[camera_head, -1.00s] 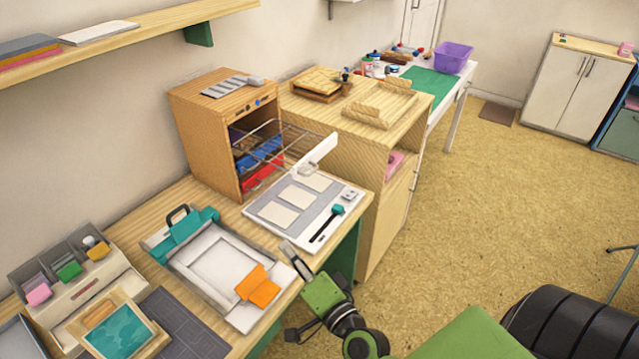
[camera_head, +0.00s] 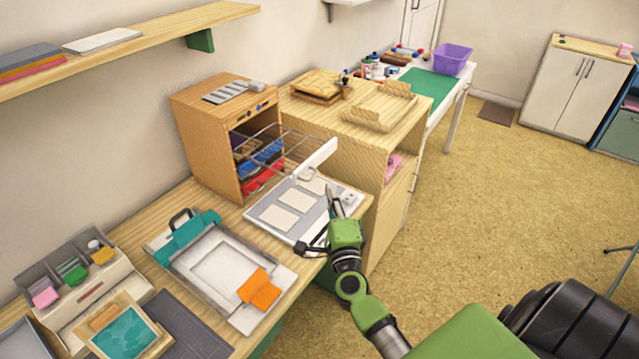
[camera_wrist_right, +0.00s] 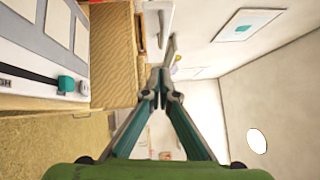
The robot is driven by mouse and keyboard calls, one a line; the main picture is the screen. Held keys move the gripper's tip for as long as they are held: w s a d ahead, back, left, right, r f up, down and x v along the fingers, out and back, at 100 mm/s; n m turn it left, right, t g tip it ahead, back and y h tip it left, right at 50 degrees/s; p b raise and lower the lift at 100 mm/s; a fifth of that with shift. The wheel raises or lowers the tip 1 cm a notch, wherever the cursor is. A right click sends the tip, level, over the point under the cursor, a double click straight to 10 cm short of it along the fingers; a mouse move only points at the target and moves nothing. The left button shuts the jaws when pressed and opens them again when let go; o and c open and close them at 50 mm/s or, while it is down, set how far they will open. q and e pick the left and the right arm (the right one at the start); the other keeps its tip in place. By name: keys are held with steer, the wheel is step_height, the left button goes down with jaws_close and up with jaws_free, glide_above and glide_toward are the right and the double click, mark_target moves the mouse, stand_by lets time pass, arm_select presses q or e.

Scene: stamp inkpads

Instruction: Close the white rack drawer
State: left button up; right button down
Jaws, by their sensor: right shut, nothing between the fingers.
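The white rack drawer, a wire rack with a white front (camera_head: 314,160), is pulled out of the wooden cabinet (camera_head: 210,150) and hangs over the table. A small handle shows on its front. My right gripper (camera_head: 331,192) is shut and empty, just in front of and below the drawer front, over the right end of the white board. In the right wrist view, the gripper (camera_wrist_right: 160,84) points at a white panel (camera_wrist_right: 158,24), which looks like the drawer front. Whether the fingertips touch it, I cannot tell. My left gripper is out of view.
A white board with grey panels (camera_head: 262,226) lies under the drawer. A teal-clamped frame with an orange piece (camera_head: 259,290) is to its left. A wooden shelf unit (camera_head: 345,160) stands close on the right. Colored pads (camera_head: 264,178) sit inside the cabinet.

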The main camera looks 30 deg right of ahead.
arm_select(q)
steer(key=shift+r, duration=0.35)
arm_select(e)
steer(key=w, duration=0.1)
steer(key=w+a, duration=0.1)
steer(key=w, duration=0.1)
steer(key=shift+a+r, duration=0.25)
steer(key=shift+a, duration=0.05)
